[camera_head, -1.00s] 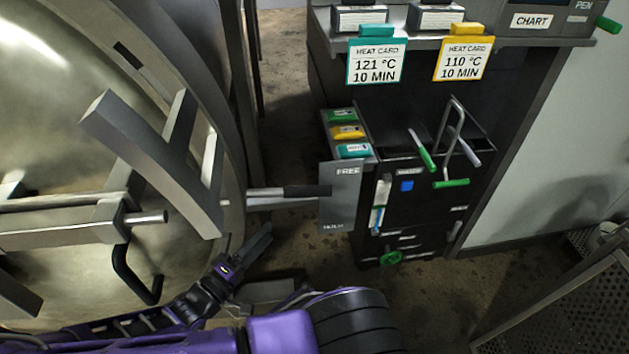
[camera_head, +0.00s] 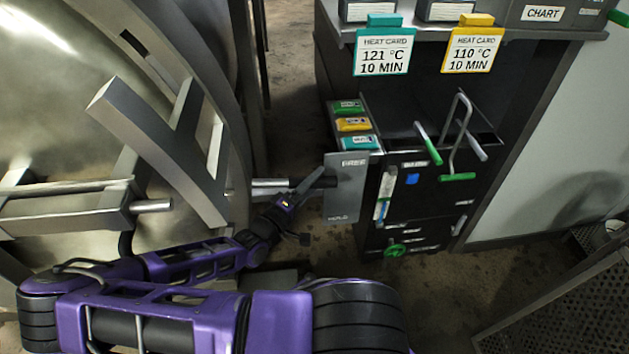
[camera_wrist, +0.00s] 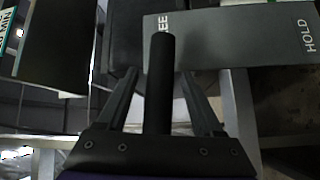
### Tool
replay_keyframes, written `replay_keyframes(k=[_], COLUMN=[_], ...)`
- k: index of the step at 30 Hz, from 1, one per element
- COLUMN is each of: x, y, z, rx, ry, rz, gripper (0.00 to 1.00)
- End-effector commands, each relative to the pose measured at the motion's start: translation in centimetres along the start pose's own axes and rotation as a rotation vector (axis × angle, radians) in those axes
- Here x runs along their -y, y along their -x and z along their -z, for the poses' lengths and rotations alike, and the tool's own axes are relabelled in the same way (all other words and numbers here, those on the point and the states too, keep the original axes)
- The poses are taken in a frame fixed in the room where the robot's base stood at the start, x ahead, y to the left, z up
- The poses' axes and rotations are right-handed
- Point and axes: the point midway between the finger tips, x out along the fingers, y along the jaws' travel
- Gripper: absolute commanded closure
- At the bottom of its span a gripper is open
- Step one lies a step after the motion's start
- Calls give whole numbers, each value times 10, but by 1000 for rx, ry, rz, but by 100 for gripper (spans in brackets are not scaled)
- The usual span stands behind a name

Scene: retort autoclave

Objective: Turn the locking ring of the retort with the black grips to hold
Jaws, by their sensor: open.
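The retort's round steel door with its locking ring (camera_head: 228,150) fills the left of the head view. A bar with a black grip (camera_head: 325,182) sticks out from the ring to the right. Its end is by the grey FREE/HOLD plate (camera_head: 345,205), nearer the FREE mark than HOLD. My gripper (camera_head: 308,192) is at this grip. In the wrist view the black grip (camera_wrist: 160,70) stands between the two fingers of my open gripper (camera_wrist: 161,82), with a gap on each side. Another black grip, lower left, is mostly hidden behind my arm.
A dark cabinet (camera_head: 480,110) with levers and green handles stands right of the plate. Teal (camera_head: 384,52) and yellow (camera_head: 473,50) heat cards hang above it. A perforated metal cart (camera_head: 560,300) is at lower right. Bare floor lies between.

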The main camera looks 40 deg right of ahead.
Motion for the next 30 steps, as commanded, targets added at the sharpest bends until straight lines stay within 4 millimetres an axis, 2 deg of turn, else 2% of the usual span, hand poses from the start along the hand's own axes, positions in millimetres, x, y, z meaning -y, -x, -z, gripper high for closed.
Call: replay_keyframes(k=[10,11,21,22,30], x=[0,0,0,0,0], y=[-5,-5,-5,-5,-4], z=[0,0,0,0,0], rx=[0,0,0,0,0], ry=[0,0,0,0,0], rz=[1,1,1,1,1], gripper=[32,36,97,100,100])
